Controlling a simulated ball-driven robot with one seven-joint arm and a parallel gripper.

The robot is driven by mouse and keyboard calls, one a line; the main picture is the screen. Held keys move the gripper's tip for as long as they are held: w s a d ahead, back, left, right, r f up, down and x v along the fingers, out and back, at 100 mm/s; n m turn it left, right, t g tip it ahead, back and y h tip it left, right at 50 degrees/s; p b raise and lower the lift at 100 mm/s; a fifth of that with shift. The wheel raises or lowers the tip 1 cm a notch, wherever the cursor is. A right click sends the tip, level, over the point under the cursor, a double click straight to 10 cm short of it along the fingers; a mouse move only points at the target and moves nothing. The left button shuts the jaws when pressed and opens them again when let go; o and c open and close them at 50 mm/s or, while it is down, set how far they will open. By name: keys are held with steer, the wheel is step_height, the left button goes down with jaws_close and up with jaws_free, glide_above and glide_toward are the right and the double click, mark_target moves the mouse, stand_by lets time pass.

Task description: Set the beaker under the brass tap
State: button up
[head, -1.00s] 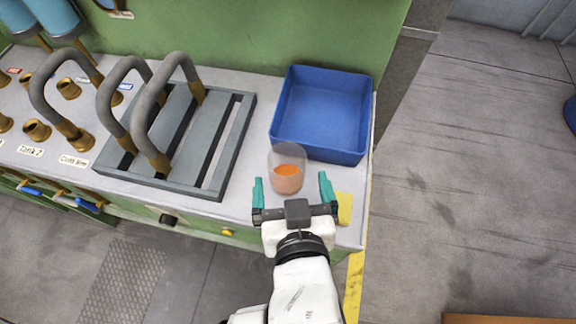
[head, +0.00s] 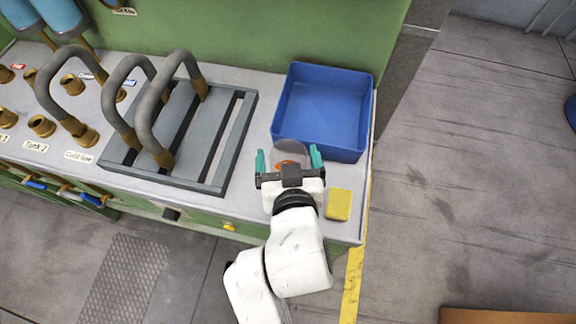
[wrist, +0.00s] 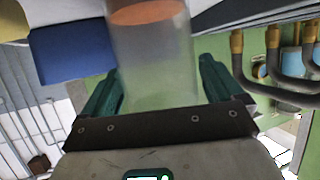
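The clear beaker (head: 291,148) with orange liquid stands on the grey bench top, in front of the blue tray. My gripper's hand hides its lower part in the head view. My gripper (head: 288,158) has its teal fingers on either side of the beaker. A small gap shows at the left finger; contact on the right is unclear. In the wrist view the beaker (wrist: 152,60) lies between the open fingers (wrist: 158,88). Brass fittings (head: 42,126) stand at the left, some with curved grey pipes (head: 150,105) over a slatted rack. Which is the brass tap is unclear.
The blue tray (head: 364,154) stands behind the beaker at the right. A yellow sponge (head: 338,204) lies near the front right corner. The slatted grey rack (head: 205,187) fills the bench's middle. Clear bench lies between rack and beaker.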

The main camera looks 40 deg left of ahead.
steer(key=c, duration=0.9)
steer(key=shift+c, duration=0.6)
steer(key=shift+r, duration=0.15)
